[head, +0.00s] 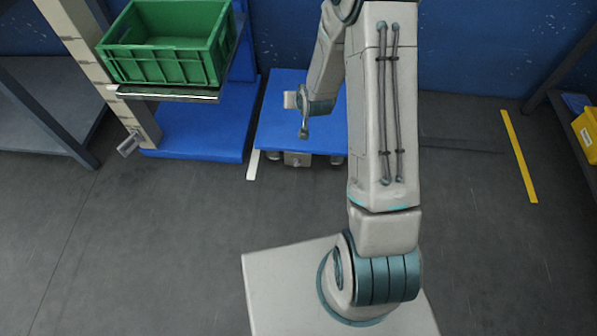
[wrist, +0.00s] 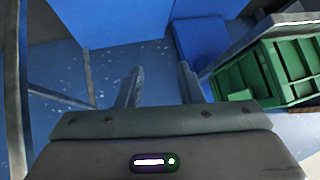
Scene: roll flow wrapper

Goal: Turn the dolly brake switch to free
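The blue dolly (head: 275,125) stands on the floor against the blue wall in the head view. A small grey box (head: 297,159) with a tiny fitting sits at its near edge between the wheels; it may hold the brake switch, but its setting is too small to read. My gripper (head: 304,133) hangs over the near part of the dolly, apart from the box as far as I can tell. In the wrist view my gripper (wrist: 160,88) has its two fingers spread with nothing between them. The brake switch is not recognizable in the wrist view.
A green crate (head: 160,68) sits on a raised shelf (head: 168,94) on the left; the crate also shows in the wrist view (wrist: 262,85). A blue base (head: 200,130) lies below it. A yellow bin (head: 589,128) is at the right edge. Floor right of the dolly is clear.

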